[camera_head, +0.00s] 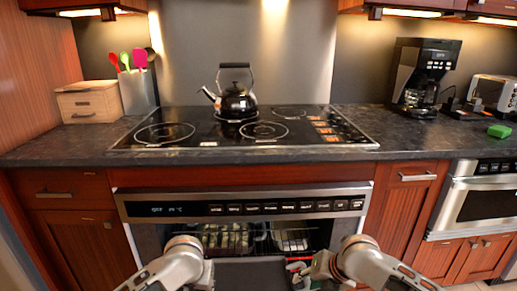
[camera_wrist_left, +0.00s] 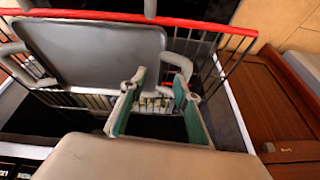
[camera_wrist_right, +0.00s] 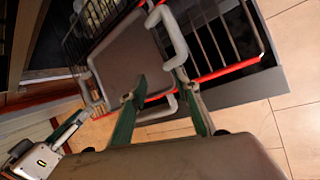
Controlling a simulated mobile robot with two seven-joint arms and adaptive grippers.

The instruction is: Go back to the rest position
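My right gripper (camera_head: 302,270) is low in the head view, at the right of a grey tray (camera_head: 250,274) with light handles. In the right wrist view the right gripper (camera_wrist_right: 161,82) has its green-padded fingers spread, with nothing between them. The tray (camera_wrist_right: 122,62) is just beyond the fingertips. My left gripper (camera_wrist_left: 159,82) is open and empty in the left wrist view. The tray (camera_wrist_left: 95,50) is ahead of it, with one handle close to the fingers. In the head view my left fingers are mostly hidden by my wrist.
A kettle (camera_head: 238,100) stands on the stove. A coffee maker (camera_head: 421,75) is at the right. Floor (camera_wrist_right: 290,90) is clear beside the rack.

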